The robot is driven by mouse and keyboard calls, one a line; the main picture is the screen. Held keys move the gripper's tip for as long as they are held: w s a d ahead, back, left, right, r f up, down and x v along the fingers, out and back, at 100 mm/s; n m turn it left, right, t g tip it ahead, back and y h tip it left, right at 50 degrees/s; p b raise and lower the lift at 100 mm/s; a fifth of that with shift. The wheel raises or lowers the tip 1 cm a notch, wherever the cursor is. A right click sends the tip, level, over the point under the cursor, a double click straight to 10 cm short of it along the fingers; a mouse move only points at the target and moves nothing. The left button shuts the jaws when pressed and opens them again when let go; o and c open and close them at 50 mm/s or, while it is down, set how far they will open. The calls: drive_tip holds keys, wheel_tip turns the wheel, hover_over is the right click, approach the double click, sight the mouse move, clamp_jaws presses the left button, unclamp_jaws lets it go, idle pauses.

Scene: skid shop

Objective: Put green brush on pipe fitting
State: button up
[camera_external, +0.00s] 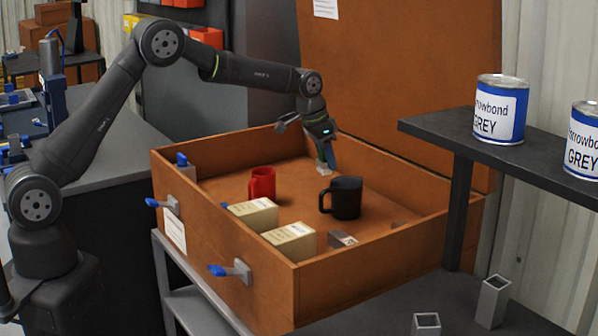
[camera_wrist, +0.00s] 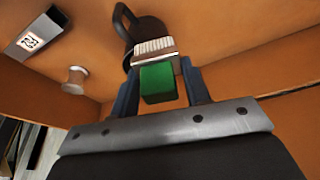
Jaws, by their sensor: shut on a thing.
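My gripper (camera_external: 327,152) is inside the open wooden crate (camera_external: 228,265), toward its back wall. It is shut on the green brush, whose pale bristles (camera_external: 323,170) point down near the crate floor. In the wrist view, the brush (camera_wrist: 157,84) sits between the fingers of my gripper (camera_wrist: 162,88), green block nearest and bristles beyond. A small tan spool-shaped piece (camera_wrist: 74,80), perhaps the pipe fitting, stands on the crate floor to the left of the brush, apart from it. A low brownish shape (camera_external: 398,225) near the crate's right wall may be the same piece.
A black mug (camera_external: 346,199) stands close to the brush. A red mug (camera_external: 262,184), two cream boxes (camera_external: 290,241) and a grey block with a printed tag (camera_wrist: 38,36) are also in the crate. Crate walls surround my gripper. Paint cans (camera_external: 500,110) stand on a shelf.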

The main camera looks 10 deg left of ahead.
drive_tip(key=s+d+r+m, duration=0.1)
drive_tip(key=s+d+r, duration=0.1)
drive_tip(key=s+d, duration=0.95)
drive_tip(key=s+d+r+m, duration=0.1)
drive_tip(key=s+d+r, duration=0.2)
drive_tip(key=s+d, duration=0.9)
drive_tip(key=w+f, duration=0.2)
drive_tip(key=w+a+f, duration=0.1)
drive_tip(key=w+f, duration=0.1)
drive_tip(key=w, duration=0.1)
drive_tip(key=w+a+f, duration=0.1)
drive_tip(key=w+f, duration=0.1)
drive_tip(key=w, duration=0.1)
drive_tip(key=shift+w+f, duration=0.15)
drive_tip(key=shift+f, duration=2.25)
drive_tip(key=o, duration=0.6)
drive_tip(key=shift+f, duration=0.2)
drive_tip(key=shift+c, duration=0.2)
drive_tip(key=o, duration=0.4)
drive_tip(key=shift+o, duration=0.2)
drive_tip(key=shift+r, duration=0.15)
